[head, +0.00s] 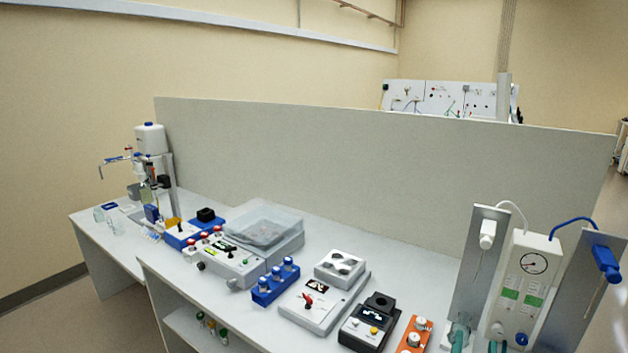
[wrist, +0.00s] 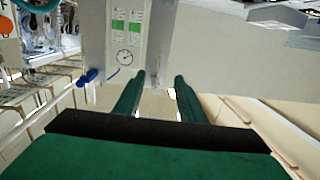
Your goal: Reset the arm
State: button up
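My gripper (wrist: 155,95) shows in the wrist view, with two green fingers apart and nothing between them. Behind and beyond the fingers is a white panel unit (wrist: 128,40) with a round gauge and green labels, which appears upside down in this view. The same gauge unit (head: 525,285) stands at the right end of the bench in the head view. My arm and gripper do not show in the head view.
A long white bench (head: 215,300) carries a blue vial rack (head: 275,285), a device with a clear lidded bath (head: 262,227), a black meter (head: 368,322) and an orange block (head: 413,335). A grey partition (head: 350,165) stands along its back.

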jog(key=s+a+f+n+y, duration=0.15)
jog(key=s+a+f, duration=0.25)
jog(key=a+f, duration=0.5)
jog(key=s+a+f+n+y, duration=0.1)
jog(key=s+a+f+y, duration=0.25)
jog(key=a+f, duration=0.65)
jog(key=s+a+f+n+y, duration=0.1)
jog(key=s+a+f, duration=0.1)
jog(key=s, duration=0.5)
jog(key=s+a+f+n+y, duration=0.1)
jog(key=s+a+f, duration=0.2)
jog(key=s+a, duration=0.2)
jog(key=s+a+f+n+y, duration=0.1)
jog(key=s+a+f, duration=0.1)
jog(key=s, duration=0.9)
jog(key=shift+s+a+f+y, duration=0.25)
jog(key=shift+a+f+y, duration=0.05)
jog(key=shift+a, duration=0.4)
